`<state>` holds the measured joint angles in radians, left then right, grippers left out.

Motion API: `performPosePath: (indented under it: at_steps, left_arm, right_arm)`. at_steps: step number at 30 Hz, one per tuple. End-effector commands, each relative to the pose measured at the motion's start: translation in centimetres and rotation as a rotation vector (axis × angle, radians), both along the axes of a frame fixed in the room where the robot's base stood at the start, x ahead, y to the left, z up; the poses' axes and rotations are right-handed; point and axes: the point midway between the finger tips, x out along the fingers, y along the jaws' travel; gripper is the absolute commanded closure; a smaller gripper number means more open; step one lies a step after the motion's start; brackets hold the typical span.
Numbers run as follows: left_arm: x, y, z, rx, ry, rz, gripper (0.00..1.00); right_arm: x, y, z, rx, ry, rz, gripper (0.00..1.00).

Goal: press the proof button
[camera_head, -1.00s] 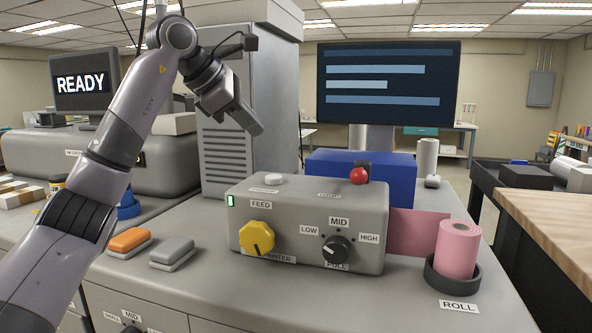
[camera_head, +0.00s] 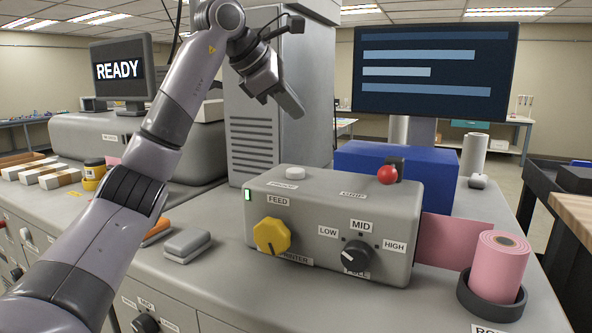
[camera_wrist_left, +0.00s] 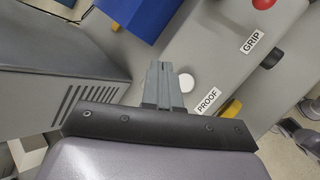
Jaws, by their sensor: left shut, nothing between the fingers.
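The proof button is a white round button (camera_head: 295,173) on top of the grey printer box (camera_head: 330,200), near its left end. In the left wrist view the same white button (camera_wrist_left: 186,83) sits beside the PROOF label (camera_wrist_left: 208,100). My left gripper (camera_head: 295,107) is shut and empty, pointing down and to the right, above the button with a visible gap. In the left wrist view its fingers (camera_wrist_left: 163,85) are together, just left of the button and covering part of the area beside it. My right gripper is not in view.
A red button (camera_head: 387,175) is on the box's right end, with a GRIP label in the wrist view. A yellow FEED knob (camera_head: 271,236) and a black knob (camera_head: 357,254) are on its front. A blue block (camera_head: 400,168) and a tall grey cabinet (camera_head: 255,120) stand behind.

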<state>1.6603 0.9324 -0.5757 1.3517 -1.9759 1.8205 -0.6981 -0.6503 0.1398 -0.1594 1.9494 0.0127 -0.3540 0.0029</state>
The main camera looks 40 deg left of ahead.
Motion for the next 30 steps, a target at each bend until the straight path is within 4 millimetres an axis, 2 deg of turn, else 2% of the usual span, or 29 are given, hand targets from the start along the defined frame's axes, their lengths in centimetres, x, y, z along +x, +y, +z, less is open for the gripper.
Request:
performPosePath:
  at_steps: [13,15,21,30]
  left_arm:
    - [-0.1,0.0,-6.1,0.001,0.003,0.001,1.00]
    - [-0.1,0.0,-7.1,-0.001,0.001,0.001,1.00]
    - [-0.1,0.0,-8.2,0.000,0.001,0.000,1.00]
    - [0.0,0.0,-8.3,0.000,0.001,0.000,1.00]
  right_arm:
    - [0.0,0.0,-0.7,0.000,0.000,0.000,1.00]
    - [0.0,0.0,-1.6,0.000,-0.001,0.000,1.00]
    - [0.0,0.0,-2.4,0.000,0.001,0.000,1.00]
    - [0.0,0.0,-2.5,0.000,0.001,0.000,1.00]
